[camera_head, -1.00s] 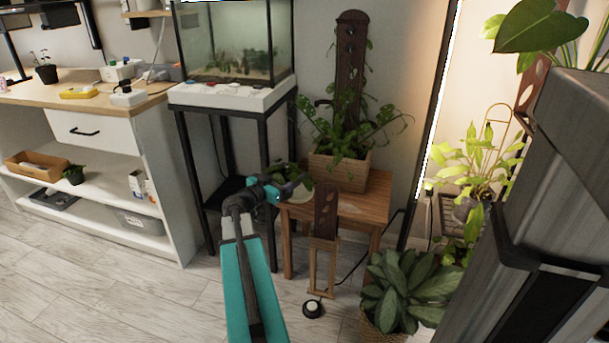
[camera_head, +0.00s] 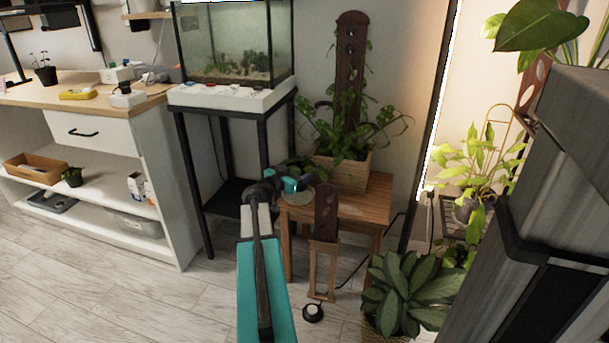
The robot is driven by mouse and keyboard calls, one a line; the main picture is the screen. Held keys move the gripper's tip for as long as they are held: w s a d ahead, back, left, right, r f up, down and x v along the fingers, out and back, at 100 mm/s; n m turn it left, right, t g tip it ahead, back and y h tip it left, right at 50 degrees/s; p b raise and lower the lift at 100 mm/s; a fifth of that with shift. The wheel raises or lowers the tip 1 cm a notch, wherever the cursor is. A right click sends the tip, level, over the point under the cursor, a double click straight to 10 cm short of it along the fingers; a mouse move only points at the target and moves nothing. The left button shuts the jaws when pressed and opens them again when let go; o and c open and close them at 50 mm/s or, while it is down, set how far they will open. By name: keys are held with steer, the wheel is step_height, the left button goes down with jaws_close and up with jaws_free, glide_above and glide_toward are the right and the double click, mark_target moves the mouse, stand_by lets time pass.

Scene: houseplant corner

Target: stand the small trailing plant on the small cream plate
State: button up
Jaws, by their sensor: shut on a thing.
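The small trailing plant (camera_head: 288,167) shows as a few dark green leaves just behind and above my gripper; its pot is hidden. My gripper (camera_head: 307,181) is shut on the plant, over the left end of the small wooden table (camera_head: 358,208). The small cream plate (camera_head: 297,197) lies on that table end, just below my gripper and partly covered by it. I cannot tell whether the plant touches the plate.
A black stand (camera_head: 226,165) with an aquarium (camera_head: 238,45) is close on the left. A dark wooden holder (camera_head: 325,225) leans at the table front. A leafy floor plant (camera_head: 405,295) stands at right.

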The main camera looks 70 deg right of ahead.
steer(key=shift+f+b, duration=0.6)
steer(key=shift+f, duration=1)
steer(key=shift+f+b, duration=0.35)
steer(key=shift+b, duration=0.3)
steer(key=o, duration=1.2)
steer(key=shift+r+p, duration=0.2)
steer(key=shift+p, duration=0.1)
steer(key=shift+r+p, duration=0.25)
steer(key=shift+p, duration=0.25)
steer(key=p+v, duration=0.2)
steer(key=v, duration=1)
step_height(320, 180, up, 9)
steer(key=p, duration=0.9)
steer(key=shift+r, duration=0.1)
